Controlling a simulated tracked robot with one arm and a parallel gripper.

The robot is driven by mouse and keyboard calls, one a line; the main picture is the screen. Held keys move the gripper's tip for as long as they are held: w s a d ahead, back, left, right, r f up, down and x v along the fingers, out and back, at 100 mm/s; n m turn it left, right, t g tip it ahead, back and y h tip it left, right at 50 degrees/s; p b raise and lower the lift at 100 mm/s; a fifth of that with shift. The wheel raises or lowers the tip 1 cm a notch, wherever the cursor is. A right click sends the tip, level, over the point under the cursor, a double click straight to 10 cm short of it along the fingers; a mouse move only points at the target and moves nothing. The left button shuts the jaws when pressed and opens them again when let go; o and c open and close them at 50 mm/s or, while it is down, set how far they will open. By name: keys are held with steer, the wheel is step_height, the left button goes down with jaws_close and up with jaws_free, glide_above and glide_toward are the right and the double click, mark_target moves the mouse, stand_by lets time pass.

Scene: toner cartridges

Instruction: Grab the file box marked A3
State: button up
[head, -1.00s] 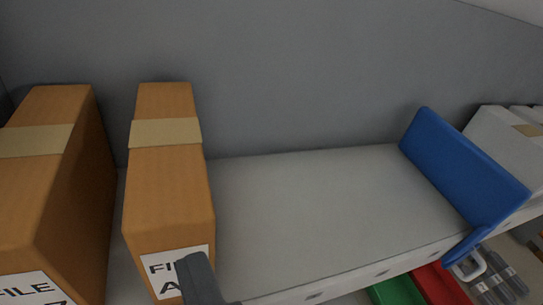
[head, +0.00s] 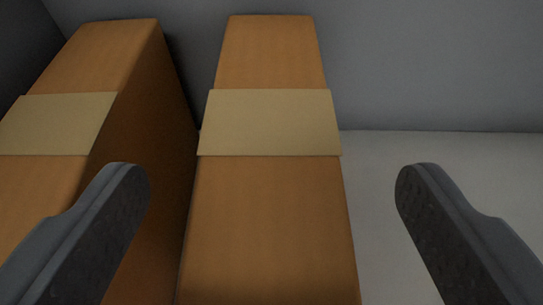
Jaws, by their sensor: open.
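An orange-brown file box (head: 268,220) with a tan tape band across its top stands upright in the middle of the head view. Its front label is out of view now; a second earlier it showed "FI" and "A", the rest covered. My gripper (head: 272,190) is open, with one finger to the left and one to the right of this box. The fingers look apart from its sides. The left finger overlaps the neighbouring box in the picture; I cannot tell whether it touches it.
A second, similar file box (head: 115,60) stands close on the left, with a narrow dark gap between the two. A pale shelf surface (head: 385,200) is clear on the right. A grey wall (head: 430,70) closes off the back.

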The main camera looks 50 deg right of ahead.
mark_target(269, 135)
steer(key=shift+p+x, duration=0.75)
steer(key=shift+x, duration=1.9)
steer(key=shift+w, duration=0.1)
steer(key=shift+c, duration=0.3)
jaws_close()
steer(key=shift+r, duration=0.1)
